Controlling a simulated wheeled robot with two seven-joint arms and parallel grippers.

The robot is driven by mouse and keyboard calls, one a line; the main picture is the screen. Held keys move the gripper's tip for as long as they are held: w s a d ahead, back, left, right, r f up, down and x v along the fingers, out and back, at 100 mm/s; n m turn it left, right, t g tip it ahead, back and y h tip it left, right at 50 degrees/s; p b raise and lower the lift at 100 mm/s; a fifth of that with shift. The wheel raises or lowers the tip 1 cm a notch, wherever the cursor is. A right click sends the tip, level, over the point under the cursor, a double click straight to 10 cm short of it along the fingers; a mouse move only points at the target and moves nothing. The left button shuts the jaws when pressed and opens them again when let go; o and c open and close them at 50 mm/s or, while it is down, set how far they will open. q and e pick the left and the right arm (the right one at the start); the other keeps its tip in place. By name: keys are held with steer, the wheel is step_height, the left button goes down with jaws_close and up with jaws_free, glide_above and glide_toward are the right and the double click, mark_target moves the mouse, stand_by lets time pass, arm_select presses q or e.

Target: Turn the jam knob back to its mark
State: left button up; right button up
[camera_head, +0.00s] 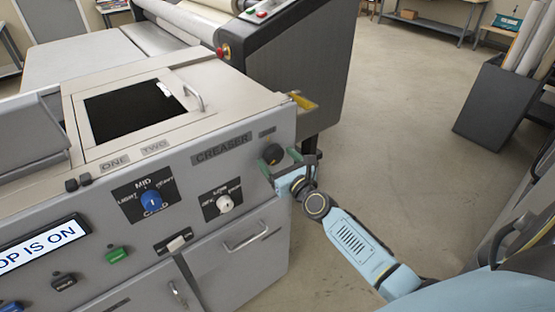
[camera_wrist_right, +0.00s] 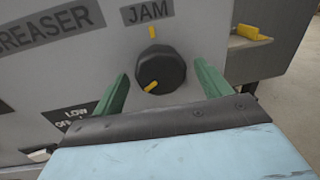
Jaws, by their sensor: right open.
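The jam knob (camera_wrist_right: 160,70) is a black, many-sided knob on the grey machine front, under a "JAM" label (camera_wrist_right: 147,11). Its yellow pointer line (camera_wrist_right: 151,86) points down and left. The yellow mark (camera_wrist_right: 152,32) on the panel is just above the knob, so pointer and mark do not line up. In the head view the knob (camera_head: 272,154) is at the panel's right end. My right gripper (camera_head: 280,159) is open, its green fingers on either side of the knob; I cannot tell whether they touch it. My left gripper is not in view.
Left of the jam knob are a white knob (camera_head: 224,203) and a blue knob (camera_head: 151,201). A drawer handle (camera_head: 246,238) sticks out below. A yellow part (camera_head: 303,101) juts from the machine's right corner. The floor to the right is clear up to a dark bin (camera_head: 494,106).

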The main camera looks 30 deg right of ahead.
steer(key=shift+w, duration=0.25)
steer(key=c, duration=1)
